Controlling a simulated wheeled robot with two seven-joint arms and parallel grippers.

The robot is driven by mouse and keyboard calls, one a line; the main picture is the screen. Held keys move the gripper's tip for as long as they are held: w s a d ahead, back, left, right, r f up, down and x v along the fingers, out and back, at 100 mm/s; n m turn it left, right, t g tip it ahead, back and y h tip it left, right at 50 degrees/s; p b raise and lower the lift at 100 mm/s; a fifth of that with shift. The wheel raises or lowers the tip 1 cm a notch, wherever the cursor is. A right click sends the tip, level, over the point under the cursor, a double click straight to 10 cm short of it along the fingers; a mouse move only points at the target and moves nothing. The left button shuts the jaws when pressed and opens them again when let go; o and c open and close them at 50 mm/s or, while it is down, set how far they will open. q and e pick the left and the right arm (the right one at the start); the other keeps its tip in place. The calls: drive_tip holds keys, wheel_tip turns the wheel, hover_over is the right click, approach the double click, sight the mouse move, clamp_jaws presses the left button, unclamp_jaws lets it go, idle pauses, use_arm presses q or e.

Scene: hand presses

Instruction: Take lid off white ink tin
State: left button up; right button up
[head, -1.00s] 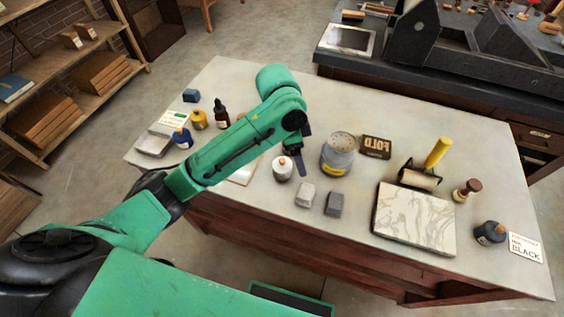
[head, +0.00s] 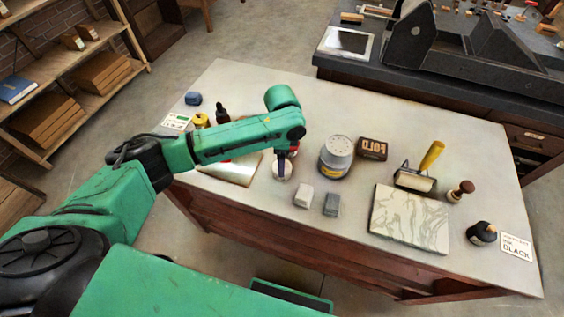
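A small white tin (head: 282,171) stands near the front edge of the table, left of the grey tin. My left arm reaches in from the left and its wrist points down over the white tin. My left gripper (head: 287,159) is at the top of the white tin and hides most of its lid. Whether the fingers are closed on the lid is too small and covered to tell. My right gripper is not in view.
A grey tin with a yellow label (head: 336,157) stands just right of my gripper.

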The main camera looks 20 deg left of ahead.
use_arm(q)
drive_tip(key=shift+f, duration=0.5)
clamp_jaws()
drive_tip(key=shift+s, duration=0.1)
